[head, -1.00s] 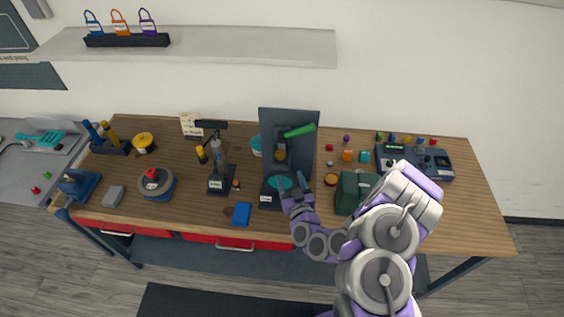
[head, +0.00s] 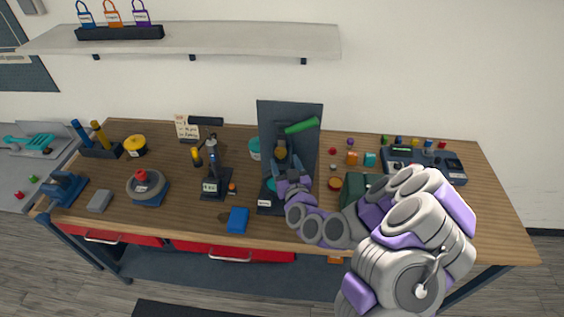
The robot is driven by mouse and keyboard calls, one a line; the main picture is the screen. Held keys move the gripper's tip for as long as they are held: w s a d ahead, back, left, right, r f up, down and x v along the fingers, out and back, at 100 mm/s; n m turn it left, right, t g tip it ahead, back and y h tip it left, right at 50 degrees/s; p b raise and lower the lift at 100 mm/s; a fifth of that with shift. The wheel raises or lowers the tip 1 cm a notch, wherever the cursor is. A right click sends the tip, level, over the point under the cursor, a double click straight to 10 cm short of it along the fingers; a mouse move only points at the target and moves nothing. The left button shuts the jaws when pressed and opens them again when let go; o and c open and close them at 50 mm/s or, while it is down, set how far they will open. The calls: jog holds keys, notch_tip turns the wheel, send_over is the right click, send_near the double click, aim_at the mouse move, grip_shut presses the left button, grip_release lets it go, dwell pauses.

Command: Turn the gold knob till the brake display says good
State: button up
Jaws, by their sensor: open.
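The gold knob (head: 281,154) sits on the dark upright panel (head: 290,112) of a stand on the workbench, below a green lever (head: 301,126). My gripper (head: 283,171) is open, right in front of the panel and just below the knob. Whether its fingers touch the knob I cannot tell. My arm and gripper cover much of the stand's base and its teal disc (head: 271,184). A small white label (head: 264,203) shows on the base's front. I cannot make out a brake display reading; a small display on a pump-like stand (head: 210,187) to the left is too small to read.
The pump-like stand stands close on the left, with a blue block (head: 237,220) at the bench's front. A dark green box (head: 356,191) is close on the right, partly behind my arm. A control box (head: 425,165) and small coloured parts lie at the back right.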

aim_at(281, 155)
jog(key=shift+b+x, duration=0.8)
jog(key=shift+b, duration=0.05)
jog(key=shift+w+a+r, duration=0.15)
jog(key=shift+w+a, duration=0.1)
jog(key=shift+w, duration=0.2)
jog(key=shift+x, duration=0.9)
jog(key=shift+c, duration=0.5)
jog(key=c, duration=1)
jog(key=shift+o, duration=0.2)
jog(key=shift+h+p, duration=0.3)
jog(key=shift+p, duration=0.25)
